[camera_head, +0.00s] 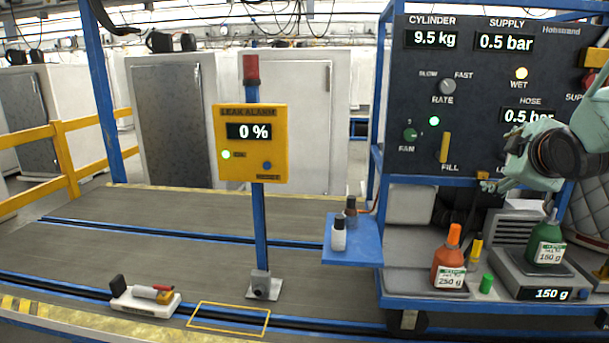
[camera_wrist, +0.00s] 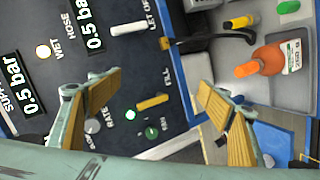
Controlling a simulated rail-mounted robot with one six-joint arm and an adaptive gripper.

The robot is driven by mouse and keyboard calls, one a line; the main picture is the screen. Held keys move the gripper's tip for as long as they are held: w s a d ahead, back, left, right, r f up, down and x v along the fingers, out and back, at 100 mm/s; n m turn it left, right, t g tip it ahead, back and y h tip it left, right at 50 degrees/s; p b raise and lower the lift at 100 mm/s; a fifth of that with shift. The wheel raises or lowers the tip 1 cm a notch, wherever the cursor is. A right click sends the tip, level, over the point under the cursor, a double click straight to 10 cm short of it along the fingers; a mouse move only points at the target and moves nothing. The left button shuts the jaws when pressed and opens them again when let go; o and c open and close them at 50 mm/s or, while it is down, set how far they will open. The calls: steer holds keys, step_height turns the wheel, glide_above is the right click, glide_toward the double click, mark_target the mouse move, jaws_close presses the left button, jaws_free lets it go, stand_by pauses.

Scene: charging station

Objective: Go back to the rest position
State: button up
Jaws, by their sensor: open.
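My gripper (camera_head: 490,186) shows at the right of the head view, in front of the lower part of the dark control panel (camera_head: 475,95). In the wrist view my gripper (camera_wrist: 160,85) has its two tan-padded fingers wide apart with nothing between them. Behind the gap is the panel (camera_wrist: 120,60) with the yellow FILL lever (camera_wrist: 153,102). The same FILL lever (camera_head: 445,147) stands upright in the head view, left of my gripper. No fingertip clearly touches anything.
Below are an orange bottle (camera_head: 448,262), a green bottle (camera_head: 546,245) on a scale (camera_head: 535,278) reading 150 g, and a blue side shelf (camera_head: 352,252) with two small bottles. A yellow leak alarm box (camera_head: 252,145) reads 0 %.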

steer(key=s+a+f+m+g+y, duration=0.1)
steer(key=s+a+f+m+g, duration=0.1)
steer(key=s+a, duration=0.7)
steer(key=s+a+f+m+g+y, duration=0.1)
steer(key=s+a+f+m+g, duration=0.2)
steer(key=s+a, duration=0.7)
steer(key=s+a+f+m+g+y, duration=0.1)
steer(key=s+a+f+m+g, duration=0.2)
steer(key=s+a, duration=0.7)
steer(key=s+m+g, duration=0.1)
steer(key=s+m, duration=0.1)
steer(key=s, duration=1.6)
steer(key=shift+s+a+m+y, duration=0.25)
steer(key=shift+m+y, duration=0.05)
steer(key=shift+m, duration=0.1)
steer(key=shift+c, duration=0.6)
